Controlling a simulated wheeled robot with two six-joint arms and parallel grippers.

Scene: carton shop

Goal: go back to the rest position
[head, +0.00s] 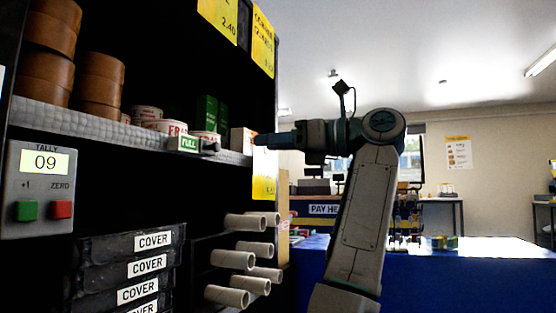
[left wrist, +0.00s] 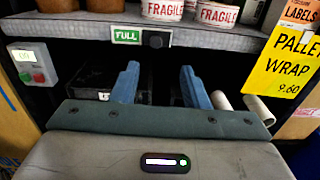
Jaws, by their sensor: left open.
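My left gripper (left wrist: 160,85) is open and empty in the left wrist view, its two blue fingers apart. Past them are the shelf edge with a green "FULL" tag (left wrist: 126,36) and a dark knob (left wrist: 156,40). In the head view my left arm rises at the right of the shelf, and the left gripper (head: 258,139) points left at the shelf's right end, close to a small box there. From the head view I cannot tell whether it touches anything. My right gripper is in neither view.
The shelf (head: 70,121) holds brown tape rolls (head: 50,60) and FRAGILE rolls (head: 172,127). A tally box (head: 45,188) hangs at left. Black COVER boxes (head: 120,270) and cardboard tubes (head: 232,260) are below. A blue counter (head: 450,275) stands at right; the space above it looks open.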

